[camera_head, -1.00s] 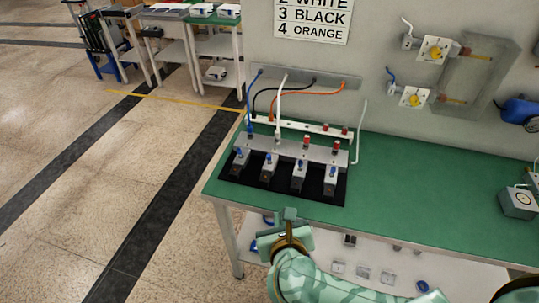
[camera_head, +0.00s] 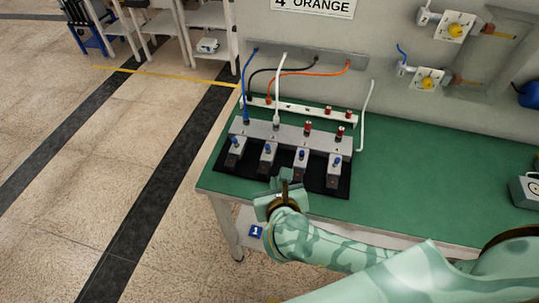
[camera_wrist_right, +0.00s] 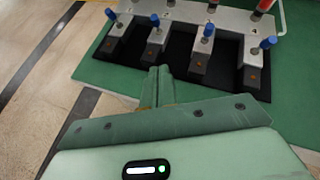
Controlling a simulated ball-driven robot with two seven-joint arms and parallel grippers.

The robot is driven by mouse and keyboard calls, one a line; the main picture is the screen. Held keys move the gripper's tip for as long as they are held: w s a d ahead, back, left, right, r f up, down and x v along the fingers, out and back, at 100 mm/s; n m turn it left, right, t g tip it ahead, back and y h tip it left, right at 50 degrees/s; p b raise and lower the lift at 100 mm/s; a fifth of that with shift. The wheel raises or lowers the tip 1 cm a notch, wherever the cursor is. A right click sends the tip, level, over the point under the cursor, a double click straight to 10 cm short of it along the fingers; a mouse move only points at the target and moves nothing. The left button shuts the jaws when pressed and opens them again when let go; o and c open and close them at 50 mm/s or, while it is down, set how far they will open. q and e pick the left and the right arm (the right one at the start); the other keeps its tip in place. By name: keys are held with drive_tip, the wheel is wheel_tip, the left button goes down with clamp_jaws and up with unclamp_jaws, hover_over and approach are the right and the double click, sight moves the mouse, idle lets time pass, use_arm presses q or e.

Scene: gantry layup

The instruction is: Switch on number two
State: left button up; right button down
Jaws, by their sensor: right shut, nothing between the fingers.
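A grey switch bar (camera_head: 290,137) stands on a black mat (camera_head: 318,188) on the green bench. A row of grey blocks with blue toggle levers projects from its front. The second block from the left (camera_head: 267,157) has its lever (camera_head: 268,146) up; the block also shows in the wrist view (camera_wrist_right: 152,48). My right gripper (camera_head: 285,176) is shut and empty at the mat's front edge, in front of and slightly right of that block. In the wrist view its closed fingertips (camera_wrist_right: 158,70) point towards the second block, apart from it. My left gripper is out of view.
Blue (camera_head: 244,85) and white (camera_head: 279,90) cables run down to the bar. Black (camera_head: 300,69) and orange (camera_head: 320,74) cables reach the white strip (camera_head: 310,111) behind. Red posts (camera_head: 340,134) stand right. A wall sign (camera_head: 312,5) shows ORANGE beside 4.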

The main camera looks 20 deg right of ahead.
sight(268, 150)
drive_tip(key=b+x, duration=0.1)
drive_tip(key=x, duration=0.8)
drive_tip(key=shift+r+b, duration=0.1)
drive_tip(key=shift+b, duration=0.25)
drive_tip(key=shift+w+d+r, duration=0.1)
drive_tip(key=shift+w+r, duration=0.15)
drive_tip(key=shift+w, duration=0.3)
drive_tip(key=shift+w+d+r, duration=0.1)
drive_tip(key=shift+w+r, duration=0.15)
drive_tip(key=shift+w, duration=0.3)
drive_tip(key=shift+w+r, duration=0.1)
drive_tip(key=shift+w, duration=0.4)
